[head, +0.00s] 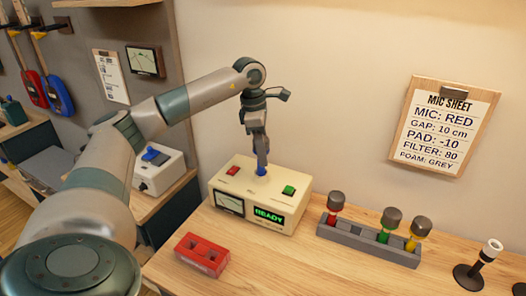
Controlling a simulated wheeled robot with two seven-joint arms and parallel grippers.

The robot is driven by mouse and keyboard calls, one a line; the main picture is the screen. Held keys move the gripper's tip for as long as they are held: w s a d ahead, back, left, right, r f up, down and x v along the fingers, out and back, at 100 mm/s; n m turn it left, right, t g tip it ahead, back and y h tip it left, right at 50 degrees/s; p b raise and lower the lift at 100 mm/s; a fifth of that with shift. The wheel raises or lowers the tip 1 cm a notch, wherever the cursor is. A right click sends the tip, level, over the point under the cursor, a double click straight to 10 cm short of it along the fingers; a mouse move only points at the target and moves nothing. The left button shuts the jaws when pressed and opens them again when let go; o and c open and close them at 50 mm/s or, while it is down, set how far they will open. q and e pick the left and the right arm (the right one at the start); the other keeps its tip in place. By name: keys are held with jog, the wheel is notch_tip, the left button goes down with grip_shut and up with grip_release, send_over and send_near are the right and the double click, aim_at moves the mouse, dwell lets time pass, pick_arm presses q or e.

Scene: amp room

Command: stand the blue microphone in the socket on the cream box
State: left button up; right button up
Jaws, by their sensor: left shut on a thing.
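My left gripper (261,160) points straight down over the cream box (225,190) and is shut on the blue microphone (261,172). Only a small blue part of the microphone shows below the fingers; the rest is hidden by my gripper. This blue part is at the middle of the box top, between a red button (233,171) and a green button (288,190). The socket is hidden under it, and I cannot tell whether the microphone is seated or just above. The box front has a dial and a lit "READY" display (268,216). My right gripper is out of view.
A grey rack (345,236) with red, green and yellow microphones stands to the right of the box. A red block with holes (202,254) lies in front. A small black stand (470,276) is at the far right. A mic sheet (443,125) hangs on the wall.

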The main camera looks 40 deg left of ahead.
pick_arm(q)
jog(key=o, duration=1.3)
jog(key=shift+r, duration=0.1)
jog(key=shift+r, duration=0.45)
jog(key=r+b, duration=0.1)
jog(key=r, duration=0.2)
jog(key=r+b, duration=0.1)
jog(key=r, duration=0.2)
jog(key=s+a+r+b, duration=0.1)
jog(key=r, duration=0.3)
jog(key=shift+a, duration=0.1)
jog(key=shift+s+a+r+p, duration=0.1)
jog(key=shift+a+r+p, duration=0.1)
jog(key=shift+r, duration=0.85)
jog(key=shift+s+a+r+p, duration=0.1)
jog(key=shift+s+r+p, duration=0.1)
jog(key=shift+r, duration=0.8)
jog(key=shift+s+a+r+p, duration=0.1)
jog(key=shift+r+p, duration=0.1)
jog(key=shift+r, duration=0.85)
